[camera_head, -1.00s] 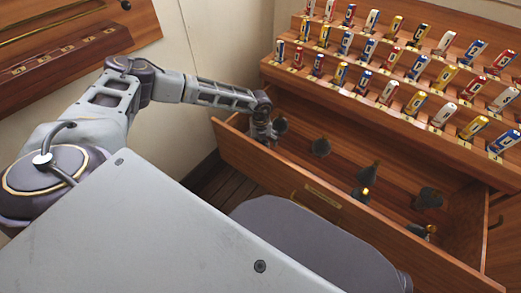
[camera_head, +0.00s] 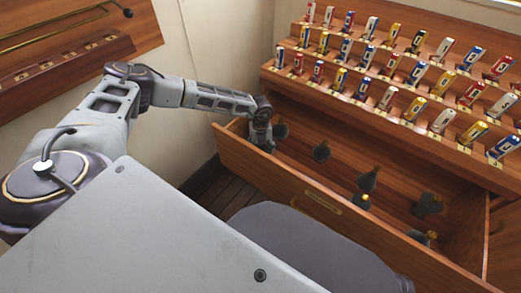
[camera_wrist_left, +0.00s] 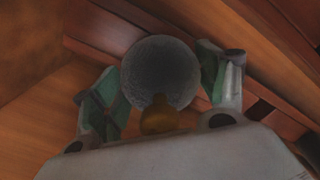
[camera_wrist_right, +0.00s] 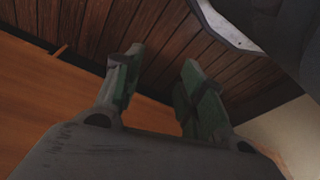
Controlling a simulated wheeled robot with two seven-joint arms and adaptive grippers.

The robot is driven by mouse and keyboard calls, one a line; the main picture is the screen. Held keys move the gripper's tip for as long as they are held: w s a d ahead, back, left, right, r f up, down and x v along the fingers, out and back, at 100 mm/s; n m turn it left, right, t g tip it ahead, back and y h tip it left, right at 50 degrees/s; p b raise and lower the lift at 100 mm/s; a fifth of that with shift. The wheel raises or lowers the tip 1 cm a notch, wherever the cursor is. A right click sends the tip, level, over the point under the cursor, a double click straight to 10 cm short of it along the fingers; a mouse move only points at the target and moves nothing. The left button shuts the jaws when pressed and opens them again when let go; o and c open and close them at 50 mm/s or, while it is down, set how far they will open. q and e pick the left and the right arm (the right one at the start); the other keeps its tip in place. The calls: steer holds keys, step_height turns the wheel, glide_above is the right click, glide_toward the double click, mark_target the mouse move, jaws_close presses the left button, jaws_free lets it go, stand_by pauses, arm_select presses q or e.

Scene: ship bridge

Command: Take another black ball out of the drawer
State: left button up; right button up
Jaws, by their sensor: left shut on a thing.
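The wooden drawer (camera_head: 290,188) is pulled out below the rack. My left gripper (camera_head: 262,140) is down inside its left end. In the left wrist view the two fingers are on either side of a dark, rough black ball (camera_wrist_left: 160,68) with a brass piece at its lower side; in the head view the gripper hides this ball. My right gripper (camera_wrist_right: 157,85) is open and empty above dark floor planks.
A stepped wooden rack (camera_head: 400,75) with rows of coloured tags stands above and behind the drawer. A wooden panel with a brass rod (camera_head: 60,30) is on the left wall. The drawer's front wall stands between my body and its contents.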

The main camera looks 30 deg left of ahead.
arm_select(q)
step_height(320, 180, up, 8)
steer(key=shift+p, duration=0.95)
steer(key=shift+r, duration=0.6)
arm_select(e)
steer(key=shift+s+d+f+g, duration=0.15)
steer(key=shift+s+f, duration=0.05)
steer(key=shift+f, duration=0.4)
steer(key=shift+s+d+f+g, duration=0.1)
steer(key=shift+s+d+f, duration=0.05)
steer(key=shift+f, duration=0.4)
steer(key=shift+s+d+f+g, duration=0.15)
steer(key=shift+s+f, duration=0.05)
steer(key=shift+f, duration=0.4)
steer(key=shift+r, duration=0.1)
arm_select(q)
steer(key=shift+d, duration=0.1)
arm_select(e)
steer(key=shift+s+a, duration=0.1)
